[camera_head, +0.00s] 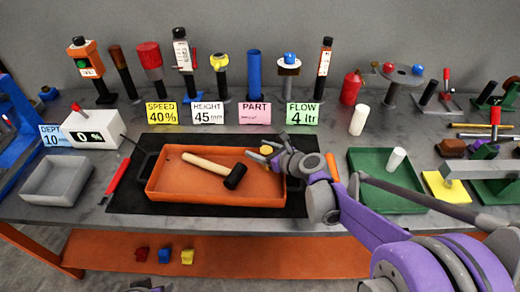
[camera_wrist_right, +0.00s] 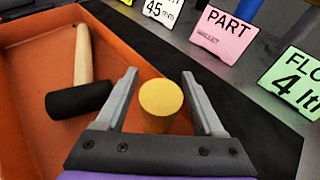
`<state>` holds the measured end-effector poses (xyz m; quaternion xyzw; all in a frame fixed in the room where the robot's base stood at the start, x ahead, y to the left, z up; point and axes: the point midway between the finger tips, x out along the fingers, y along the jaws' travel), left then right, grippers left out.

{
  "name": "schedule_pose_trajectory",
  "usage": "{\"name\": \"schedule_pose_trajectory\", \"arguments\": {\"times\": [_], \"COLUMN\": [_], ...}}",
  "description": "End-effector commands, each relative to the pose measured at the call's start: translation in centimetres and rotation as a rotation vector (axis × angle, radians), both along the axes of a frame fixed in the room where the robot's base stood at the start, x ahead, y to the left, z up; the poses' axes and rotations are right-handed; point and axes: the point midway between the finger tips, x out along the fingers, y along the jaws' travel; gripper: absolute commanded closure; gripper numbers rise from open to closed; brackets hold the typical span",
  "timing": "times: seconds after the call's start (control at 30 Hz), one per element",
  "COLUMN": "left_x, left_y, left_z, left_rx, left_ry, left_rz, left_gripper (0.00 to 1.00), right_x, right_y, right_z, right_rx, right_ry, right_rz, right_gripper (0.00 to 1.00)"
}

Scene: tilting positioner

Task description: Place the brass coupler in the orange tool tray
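The brass coupler (camera_wrist_right: 160,104) is a short yellow cylinder. In the right wrist view it sits between the two grey fingers of my right gripper (camera_wrist_right: 160,88), which appear shut on it. In the head view the coupler (camera_head: 266,150) shows small at the fingertips of my right gripper (camera_head: 268,157), over the back right part of the orange tool tray (camera_head: 170,192). The tray also shows in the right wrist view (camera_wrist_right: 40,50). The coupler appears to be above the tray, but its exact height is unclear. My left gripper is not clearly visible.
A hammer (camera_head: 205,165) with a black head lies in the orange tray. The tray rests on a black mat (camera_head: 125,195). A green tray (camera_head: 370,160) stands to the right, a grey bin (camera_head: 55,192) to the left. Tools and label cards line the back.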

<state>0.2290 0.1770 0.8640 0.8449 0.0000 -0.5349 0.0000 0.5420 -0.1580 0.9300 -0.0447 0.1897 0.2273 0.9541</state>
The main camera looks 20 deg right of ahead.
Motion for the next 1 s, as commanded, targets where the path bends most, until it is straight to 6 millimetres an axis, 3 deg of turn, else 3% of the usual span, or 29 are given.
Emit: {"name": "schedule_pose_trajectory", "arguments": {"times": [0.4,0.8,1.0], "left_x": [0.1,0.1,0.1], "left_y": [0.0,0.0,0.0], "left_z": [0.4,0.6,0.8], "left_rx": [0.0,0.0,0.0], "left_ry": [-0.001,-0.002,-0.003], "left_rz": [0.0,0.0,0.0], "left_gripper": [0.5,0.5,0.5], "right_x": [-0.2,-6.8,-9.2], "right_y": [-0.1,-3.5,-4.7], "right_z": [0.5,3.5,4.6], "right_rx": [0.0,-0.001,-0.001], "right_ry": [0.0,0.0,0.0], "right_rz": [-0.001,-0.004,-0.002], "right_gripper": [0.23,0.23,0.23]}}
